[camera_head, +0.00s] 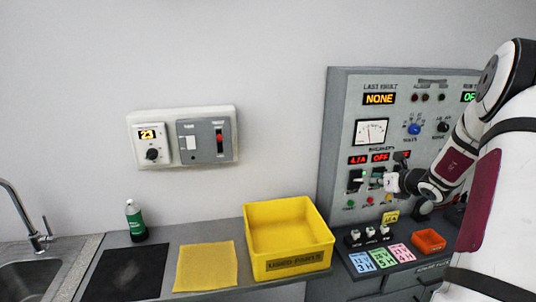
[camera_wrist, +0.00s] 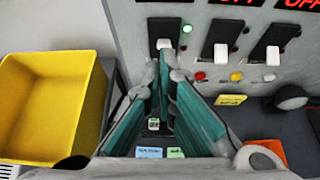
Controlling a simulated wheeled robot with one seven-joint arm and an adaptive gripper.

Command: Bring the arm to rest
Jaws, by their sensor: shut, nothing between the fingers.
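My arm reaches in from the right in the head view, in front of the grey control panel (camera_head: 345,120). My gripper (camera_head: 391,182) is close to the panel's lower row of switches and hides part of it. In the wrist view my gripper (camera_wrist: 163,80) has its teal-padded fingers together at the tips, with nothing between them. The fingertips are just below a black switch with a white lever (camera_wrist: 164,44). I cannot tell whether they touch the panel.
A yellow bin (camera_head: 290,262) stands on the counter left of the panel. An orange tray (camera_head: 429,241) and coloured cards (camera_head: 361,262) lie on the panel's ledge. A yellow cloth (camera_head: 206,268), a dark mat (camera_head: 125,272), a green bottle (camera_head: 135,221) and a sink (camera_head: 25,280) are further left.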

